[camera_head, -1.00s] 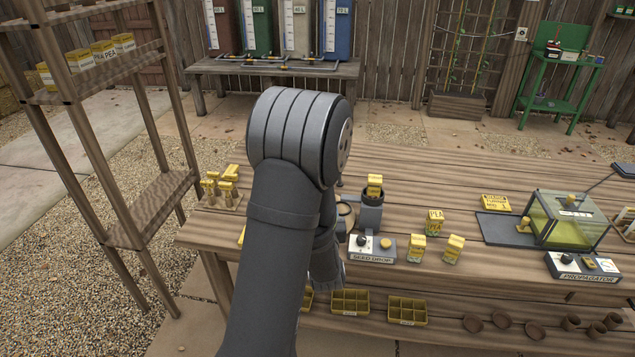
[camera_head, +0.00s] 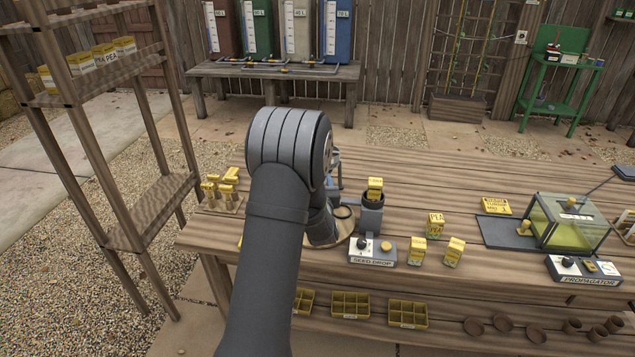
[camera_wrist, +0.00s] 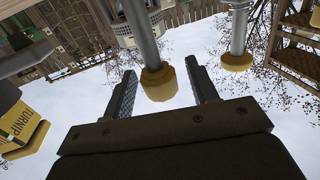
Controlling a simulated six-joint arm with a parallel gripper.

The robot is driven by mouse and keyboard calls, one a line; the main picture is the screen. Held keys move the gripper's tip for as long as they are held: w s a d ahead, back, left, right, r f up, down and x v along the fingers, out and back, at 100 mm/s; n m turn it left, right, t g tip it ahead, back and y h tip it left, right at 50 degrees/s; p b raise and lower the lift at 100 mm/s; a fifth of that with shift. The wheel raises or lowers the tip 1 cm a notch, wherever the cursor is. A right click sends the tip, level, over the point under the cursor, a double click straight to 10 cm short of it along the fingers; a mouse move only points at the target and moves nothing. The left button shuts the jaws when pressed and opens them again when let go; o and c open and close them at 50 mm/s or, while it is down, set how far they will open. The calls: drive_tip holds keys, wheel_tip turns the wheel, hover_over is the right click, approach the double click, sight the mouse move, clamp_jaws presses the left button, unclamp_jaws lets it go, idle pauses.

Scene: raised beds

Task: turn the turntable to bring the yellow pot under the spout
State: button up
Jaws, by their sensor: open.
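My gripper (camera_wrist: 161,78) is open in the wrist view. A grey post with a yellow knob (camera_wrist: 159,84) shows between its two fingers; I cannot tell whether they touch. A second knobbed post (camera_wrist: 237,60) is to the right. In the head view, part of a round wooden disc (camera_head: 344,241), seemingly the turntable, shows beside my arm left of the seed drop. My arm hides most of it. The seed drop hopper (camera_head: 370,216) holds a yellow packet (camera_head: 375,188). I cannot make out the yellow pot or the spout.
A propagator (camera_head: 568,222) is farther right. Yellow markers (camera_head: 222,187) stand at the bench's left. The wooden bench (camera_head: 430,180) is mostly clear towards the back.

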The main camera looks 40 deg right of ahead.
drive_tip(key=c, duration=1)
drive_tip(key=shift+o, duration=0.2)
drive_tip(key=shift+h, duration=0.3)
drive_tip(key=m+g+h, duration=0.3)
drive_tip(key=shift+w+a, duration=0.1)
drive_tip(key=shift+m+g+h, duration=0.9)
drive_tip(key=shift+m+g, duration=0.2)
drive_tip(key=shift+g, duration=0.35)
drive_tip(key=shift+m+g+h, duration=0.9)
drive_tip(key=shift+m+g, duration=0.2)
drive_tip(key=shift+g, duration=0.65)
